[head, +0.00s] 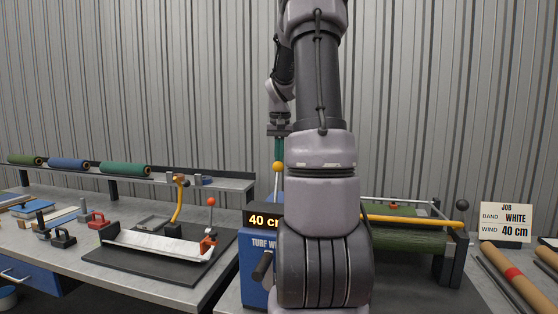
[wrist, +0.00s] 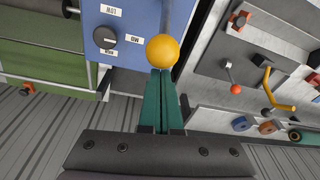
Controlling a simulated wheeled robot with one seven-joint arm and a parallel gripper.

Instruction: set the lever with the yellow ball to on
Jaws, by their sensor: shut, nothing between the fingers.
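The yellow ball (head: 278,167) tops a thin upright lever on the blue turf machine (head: 254,262), left of my arm in the head view. In the wrist view the yellow ball (wrist: 162,50) is large, with its grey rod running to the top edge. My gripper (head: 279,158) points down just above the ball. Its teal fingers (wrist: 160,74) are shut and empty, with tips at the ball's edge. I cannot tell if they touch it. The lever's base and its on and off marks are hidden or unreadable.
The machine's display (head: 263,220) reads 40 cm, and a black knob (wrist: 104,38) sits on its panel. A red-ball lever (head: 211,202) and a yellow handle (head: 180,198) stand on the left bench. Green turf (head: 410,240) lies right of my arm, near a job card (head: 505,222).

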